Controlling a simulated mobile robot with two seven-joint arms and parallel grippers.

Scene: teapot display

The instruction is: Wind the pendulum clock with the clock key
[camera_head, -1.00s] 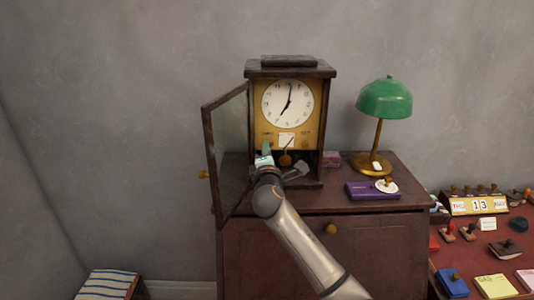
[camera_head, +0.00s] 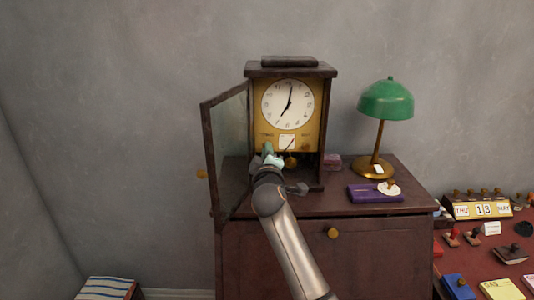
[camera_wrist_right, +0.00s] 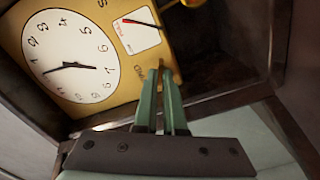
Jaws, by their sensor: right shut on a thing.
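The pendulum clock (camera_head: 318,72) stands on the cabinet with its glass door (camera_head: 225,150) swung open to the left. Its white dial (camera_head: 288,104) also shows large in the wrist view (camera_wrist_right: 70,55). The brass pendulum bob (camera_head: 291,161) hangs below the small white gauge (camera_head: 287,141). My right gripper (camera_head: 268,148) is at the lower left of the clock's gold face. In the wrist view its green fingertips (camera_wrist_right: 161,73) are nearly together at the face's edge, beside the lettering. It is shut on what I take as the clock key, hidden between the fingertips. My left gripper is out of view.
A green lamp (camera_head: 386,99) stands right of the clock on the cabinet (camera_head: 395,226). A purple box (camera_head: 372,193) lies before the lamp. The open door stands close left of my arm. A red desk (camera_head: 478,262) holds stamps.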

